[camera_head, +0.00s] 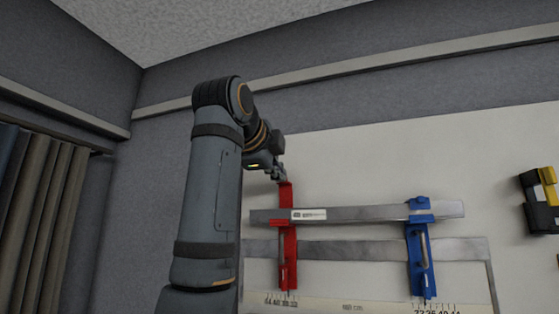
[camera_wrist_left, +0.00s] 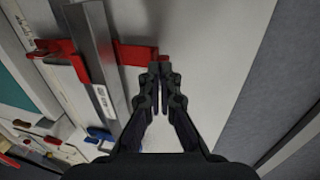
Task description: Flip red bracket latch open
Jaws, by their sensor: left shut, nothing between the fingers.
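The red bracket (camera_head: 288,245) stands upright on the pale wall panel, with a grey metal bar (camera_head: 380,212) running across it. My left gripper (camera_head: 280,176) is at the bracket's top end, its fingers shut with nothing between them. In the left wrist view the gripper (camera_wrist_left: 159,78) has its fingertips together at the end of the red bracket's arm (camera_wrist_left: 135,52). They look very close to the red tip; I cannot tell whether they touch. The latch's own position is hard to make out. My right gripper is in neither view.
A blue bracket (camera_head: 419,250) holds the bar's right part. A second grey rail (camera_head: 350,250) runs below, above a printed scale strip (camera_head: 350,306). A yellow and black item (camera_head: 541,200) is at the far right. A brown curtain (camera_head: 35,215) hangs at left. The panel above the bar is clear.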

